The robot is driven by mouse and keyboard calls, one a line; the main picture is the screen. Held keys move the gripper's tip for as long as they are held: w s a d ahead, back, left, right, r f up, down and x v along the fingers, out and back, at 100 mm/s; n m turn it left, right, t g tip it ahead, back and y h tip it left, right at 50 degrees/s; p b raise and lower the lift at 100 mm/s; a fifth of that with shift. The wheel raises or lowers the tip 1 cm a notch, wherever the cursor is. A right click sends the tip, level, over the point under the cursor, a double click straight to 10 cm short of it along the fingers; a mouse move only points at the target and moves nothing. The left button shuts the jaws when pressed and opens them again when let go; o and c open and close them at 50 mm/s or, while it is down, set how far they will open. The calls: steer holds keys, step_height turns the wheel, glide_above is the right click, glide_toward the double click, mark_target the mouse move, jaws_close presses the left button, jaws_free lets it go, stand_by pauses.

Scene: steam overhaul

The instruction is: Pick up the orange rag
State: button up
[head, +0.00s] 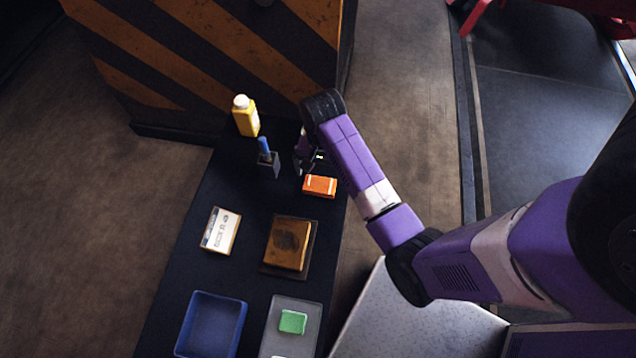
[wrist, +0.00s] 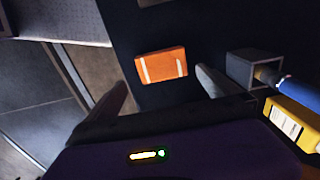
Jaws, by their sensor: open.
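The orange rag (head: 320,186) is a small folded block with white stripes, lying on the dark bench. In the wrist view the orange rag (wrist: 162,66) lies ahead of the fingertips and between their lines. My gripper (head: 308,160) hangs at the far end of the bench, just behind the rag in the head view. In the wrist view my gripper (wrist: 160,82) has its two fingers wide apart with nothing between them. The fingers appear apart from the rag. In the head view the fingers are small and partly hidden by my arm.
A grey holder (head: 268,165) with a blue-handled tool and a yellow bottle (head: 246,116) stand close by. A white box (head: 221,231), a brown block on a dark tray (head: 288,243), a blue bin (head: 211,324) and a grey tray with a green block (head: 293,321) are nearer. A striped barrier stands behind.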

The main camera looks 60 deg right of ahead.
mark_target(320, 184)
steer(key=shift+w+f, duration=0.15)
steer(key=shift+f, duration=3.45)
steer(key=c, duration=1.2)
steer(key=shift+r, duration=0.1)
step_height(320, 184, up, 20)
steer(key=p, duration=0.5)
